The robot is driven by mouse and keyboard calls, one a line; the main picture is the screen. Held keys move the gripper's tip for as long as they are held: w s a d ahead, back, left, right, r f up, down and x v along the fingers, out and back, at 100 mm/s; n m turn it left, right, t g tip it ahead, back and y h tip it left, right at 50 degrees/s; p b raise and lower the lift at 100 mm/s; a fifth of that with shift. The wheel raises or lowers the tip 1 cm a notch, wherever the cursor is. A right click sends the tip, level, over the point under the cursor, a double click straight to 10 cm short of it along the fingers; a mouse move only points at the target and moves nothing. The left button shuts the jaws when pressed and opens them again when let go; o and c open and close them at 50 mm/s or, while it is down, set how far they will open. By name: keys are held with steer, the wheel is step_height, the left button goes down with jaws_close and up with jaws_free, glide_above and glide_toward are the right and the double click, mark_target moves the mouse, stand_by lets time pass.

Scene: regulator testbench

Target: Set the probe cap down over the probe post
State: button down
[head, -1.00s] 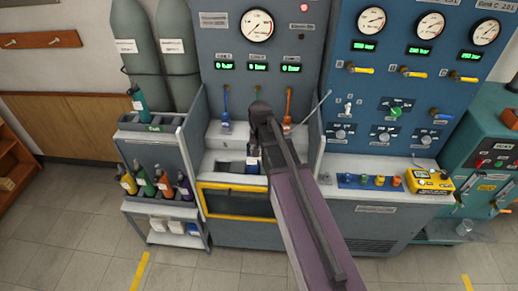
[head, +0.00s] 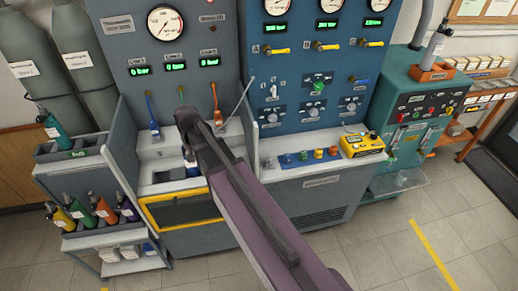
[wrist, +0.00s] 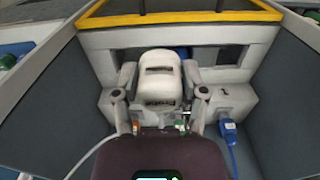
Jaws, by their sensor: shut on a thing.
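In the wrist view, my gripper (wrist: 159,88) is shut on a pale rounded piece (wrist: 160,68) with dark slots. It sits between the two fingers; I cannot tell for sure that it is the probe cap. In the head view, my gripper (head: 187,122) is in front of the left bench bay, and my arm hides much of what is behind it. A small dark blue item with a pale label (head: 190,162) shows just below the gripper; its link to the gripper is unclear. I cannot pick out the probe post in either view.
The bay has side walls and a yellow-edged front (head: 175,197). Coloured hoses hang at its back. On the right bench are several coloured knobs (head: 303,156) and a yellow meter (head: 362,145). A rack of bottles (head: 95,212) stands left. Floor at the right is free.

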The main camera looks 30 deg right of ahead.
steer(key=shift+f+b, duration=0.35)
steer(key=shift+f, duration=0.4)
steer(key=shift+a, duration=0.75)
steer(key=shift+s, duration=0.15)
